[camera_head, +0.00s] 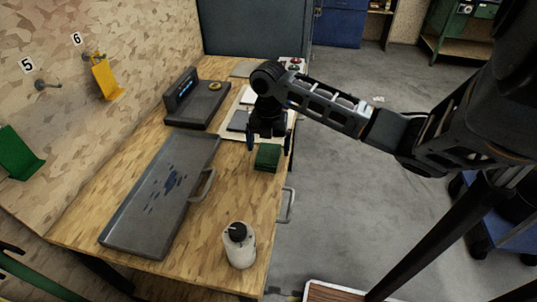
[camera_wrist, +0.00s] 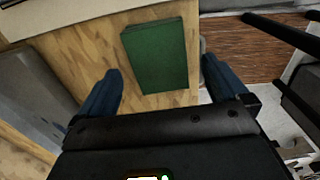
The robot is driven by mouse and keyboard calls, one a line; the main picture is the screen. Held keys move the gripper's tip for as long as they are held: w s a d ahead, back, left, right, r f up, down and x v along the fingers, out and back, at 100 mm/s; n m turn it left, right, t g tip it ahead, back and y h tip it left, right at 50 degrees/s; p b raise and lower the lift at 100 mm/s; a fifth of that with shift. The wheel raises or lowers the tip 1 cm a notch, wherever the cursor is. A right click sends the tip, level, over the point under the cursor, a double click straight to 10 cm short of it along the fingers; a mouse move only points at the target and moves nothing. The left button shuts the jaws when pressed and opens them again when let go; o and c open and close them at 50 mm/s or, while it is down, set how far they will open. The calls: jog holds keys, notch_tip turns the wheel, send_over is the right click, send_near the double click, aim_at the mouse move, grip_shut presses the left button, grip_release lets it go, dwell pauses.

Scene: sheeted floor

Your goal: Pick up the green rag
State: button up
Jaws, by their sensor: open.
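The green rag (camera_head: 267,158) is a folded, block-like dark green piece on the wooden workbench, near its right edge. It also shows in the wrist view (camera_wrist: 157,55), flat on the wood, ahead of the fingers and between their lines. My gripper (camera_head: 267,143) is over the bench just beside the rag, pointing down. In the wrist view my gripper (camera_wrist: 163,85) has its two blue fingers wide apart with nothing between them. The gap between fingers and rag in height is hard to tell.
A grey tray with blue stains (camera_head: 135,225) lies left on the bench (camera_head: 205,225). A white bottle with a black cap (camera_head: 239,246) stands in front. A black device (camera_head: 190,103) and light panels (camera_head: 236,128) lie behind. A yellow holder (camera_head: 106,80) hangs on the wall.

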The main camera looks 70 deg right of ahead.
jog(key=shift+f, duration=1.1)
jog(key=c, duration=1.1)
jog(key=shift+r, duration=0.55)
notch_tip(320, 180, up, 2)
jog(key=shift+r+b, duration=0.2)
jog(key=shift+b, duration=0.25)
jog(key=s+d+r+b, duration=0.2)
jog(key=s+d+r, duration=0.4)
jog(key=s, duration=0.3)
jog(key=shift+s+d+r+b, duration=0.25)
jog(key=shift+d+r+b, duration=0.05)
jog(key=shift+r, duration=0.5)
